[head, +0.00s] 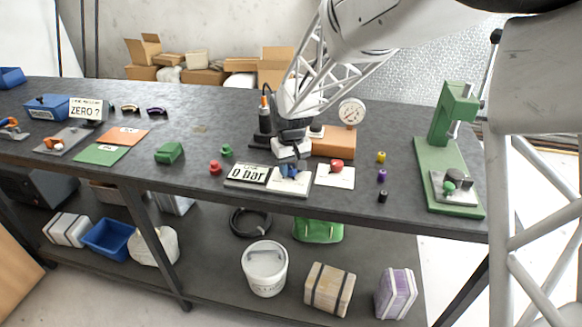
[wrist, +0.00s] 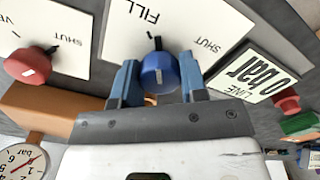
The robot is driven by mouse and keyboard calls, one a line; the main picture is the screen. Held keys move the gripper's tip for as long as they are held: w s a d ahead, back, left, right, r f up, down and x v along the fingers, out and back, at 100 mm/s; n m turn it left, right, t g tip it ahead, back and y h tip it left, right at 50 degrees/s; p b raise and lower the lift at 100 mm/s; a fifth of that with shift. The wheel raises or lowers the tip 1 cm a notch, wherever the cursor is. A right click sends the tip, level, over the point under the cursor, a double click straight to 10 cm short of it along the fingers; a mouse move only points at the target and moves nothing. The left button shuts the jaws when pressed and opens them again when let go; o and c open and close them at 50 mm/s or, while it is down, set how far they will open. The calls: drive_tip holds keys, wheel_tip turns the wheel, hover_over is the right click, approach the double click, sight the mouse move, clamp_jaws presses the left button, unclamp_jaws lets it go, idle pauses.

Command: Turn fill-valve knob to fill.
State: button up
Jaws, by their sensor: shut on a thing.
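The fill-valve knob is blue and round; in the wrist view the blue knob (wrist: 158,72) sits between my two fingers, in front of a white plate (wrist: 195,28) lettered FILL and SHUT. A dark pointer line shows above it, between the two words and nearer FILL. In the head view the blue knob (head: 289,171) is partly hidden under my gripper (head: 290,160). My gripper (wrist: 158,82) is shut on the knob, with a blue finger on each side.
A red knob (wrist: 27,66) stands on a neighbouring VENT/SHUT plate (head: 334,180). A "0 bar" line display (head: 247,174) lies to the left. A gauge (head: 351,112) stands on an orange block (head: 334,143) behind. Small coloured pieces stand to the right.

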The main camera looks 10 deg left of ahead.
sight(291, 166)
drive_tip(key=shift+n, duration=1.4)
drive_tip(key=o, duration=0.9)
drive_tip(key=shift+r, duration=3.95)
